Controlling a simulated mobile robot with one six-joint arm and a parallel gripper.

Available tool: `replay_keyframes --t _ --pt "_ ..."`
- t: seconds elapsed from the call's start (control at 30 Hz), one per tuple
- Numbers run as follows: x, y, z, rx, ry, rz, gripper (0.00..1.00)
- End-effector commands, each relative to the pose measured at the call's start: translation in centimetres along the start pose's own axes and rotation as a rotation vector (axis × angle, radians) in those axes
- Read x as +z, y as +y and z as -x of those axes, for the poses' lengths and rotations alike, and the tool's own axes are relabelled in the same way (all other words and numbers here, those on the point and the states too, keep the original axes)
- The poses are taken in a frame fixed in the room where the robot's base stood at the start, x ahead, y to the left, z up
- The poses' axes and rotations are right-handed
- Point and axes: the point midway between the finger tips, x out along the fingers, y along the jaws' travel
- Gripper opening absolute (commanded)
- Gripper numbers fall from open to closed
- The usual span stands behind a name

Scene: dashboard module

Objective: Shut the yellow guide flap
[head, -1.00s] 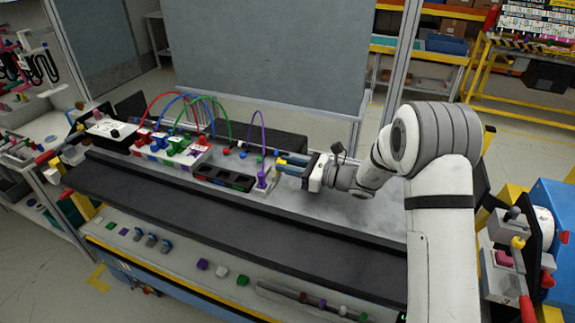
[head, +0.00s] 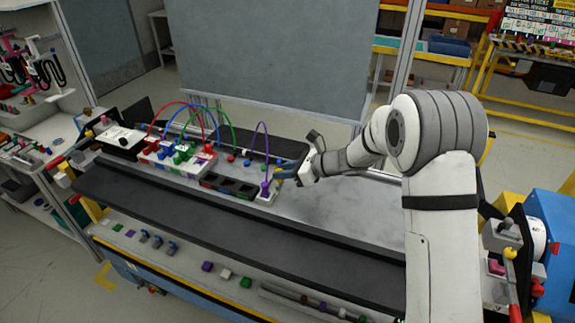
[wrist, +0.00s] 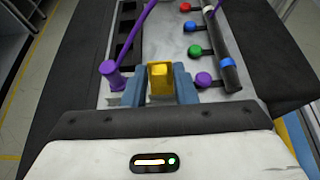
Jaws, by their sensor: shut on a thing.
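The yellow guide flap (wrist: 160,79) sits between the two blue fingertips of my gripper (wrist: 160,88) in the wrist view. The fingers press on it from both sides, so my gripper is shut on it. In the head view my gripper (head: 282,174) is low at the right end of the connector board, just right of the purple plug (head: 265,187). The flap is mostly hidden there by the fingers. The purple plug (wrist: 111,77) stands close left of the flap in the wrist view.
A dark bar (wrist: 224,50) and several coloured knobs lie right of the flap. A black tray with pockets (head: 230,184) is left of the purple plug. Coloured cables arch over the white block (head: 170,158). The bench surface to the right (head: 355,200) is clear.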

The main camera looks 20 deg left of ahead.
Motion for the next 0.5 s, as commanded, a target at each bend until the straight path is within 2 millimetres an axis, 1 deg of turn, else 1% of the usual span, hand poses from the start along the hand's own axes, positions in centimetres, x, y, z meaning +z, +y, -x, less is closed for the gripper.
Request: replay_keyframes --t 0.03,0.5 --pt "0.9 0.0 0.1 0.0 0.046 0.004 0.03" --pt "1.4 -0.1 -2.1 -0.001 0.46 0.01 0.03"
